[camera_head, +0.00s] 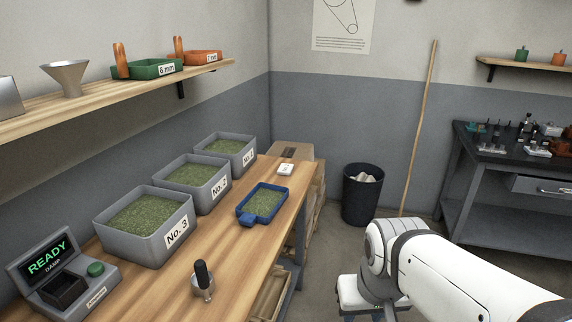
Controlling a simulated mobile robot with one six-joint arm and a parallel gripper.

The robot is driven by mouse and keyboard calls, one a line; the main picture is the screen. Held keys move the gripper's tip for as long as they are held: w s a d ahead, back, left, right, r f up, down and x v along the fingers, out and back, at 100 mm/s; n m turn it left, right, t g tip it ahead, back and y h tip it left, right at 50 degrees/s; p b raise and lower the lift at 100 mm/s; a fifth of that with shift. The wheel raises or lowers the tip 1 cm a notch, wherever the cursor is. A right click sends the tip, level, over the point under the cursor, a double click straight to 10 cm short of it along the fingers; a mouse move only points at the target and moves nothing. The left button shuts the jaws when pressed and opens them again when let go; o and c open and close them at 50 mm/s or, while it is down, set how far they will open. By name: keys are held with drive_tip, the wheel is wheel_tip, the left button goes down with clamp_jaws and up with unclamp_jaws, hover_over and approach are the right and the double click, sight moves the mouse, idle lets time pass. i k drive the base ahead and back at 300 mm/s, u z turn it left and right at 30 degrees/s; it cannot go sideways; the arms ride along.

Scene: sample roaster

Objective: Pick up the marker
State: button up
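I cannot make out a marker in the head view. My white arm comes in from the lower right and bends down near the bottom edge. The fingers of my gripper do not show, so I cannot see whether it holds anything. An upright tool with a black handle and a metal base (202,282) stands on the wooden bench (245,250). A small white object (285,169) lies at the bench's far end.
Grey bins of green beans, including No. 3 (120,246), line the bench's left side. A blue tray (245,216) sits beside them. A device reading READY (62,270) stands at front left. A dark bin (349,205) and a leaning pole (420,125) stand beyond.

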sight(284, 169)
drive_tip(key=z, duration=1.2)
drive_tip(key=i, duration=2.75)
drive_tip(key=u, duration=3)
drive_tip(key=i, duration=1)
drive_tip(key=z, duration=0.1)
